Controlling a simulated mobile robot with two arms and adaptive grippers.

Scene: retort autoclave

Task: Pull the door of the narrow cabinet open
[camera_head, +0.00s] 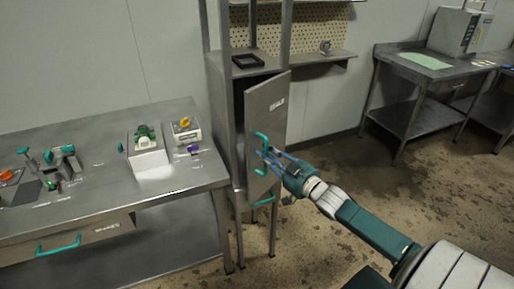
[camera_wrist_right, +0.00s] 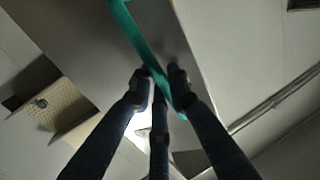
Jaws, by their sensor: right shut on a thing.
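The narrow cabinet (camera_head: 228,110) stands right of the left bench, and its grey door (camera_head: 270,100) is swung partly open toward me. A teal bar handle (camera_head: 262,141) is on the door; it also shows in the right wrist view (camera_wrist_right: 142,38). My right gripper (camera_head: 268,157) is at the door, its fingers shut on the teal handle. In the right wrist view my right gripper (camera_wrist_right: 162,92) has its fingertips on either side of the handle. The cabinet's inside is mostly hidden by the door. My left gripper is not in view.
A metal bench (camera_head: 100,185) with several small fixtures and a drawer (camera_head: 70,243) stands close at the left. A second teal handle (camera_head: 264,200) sits below the door. A side table (camera_head: 400,75) stands at the back right. The floor (camera_head: 330,130) right of the cabinet is clear.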

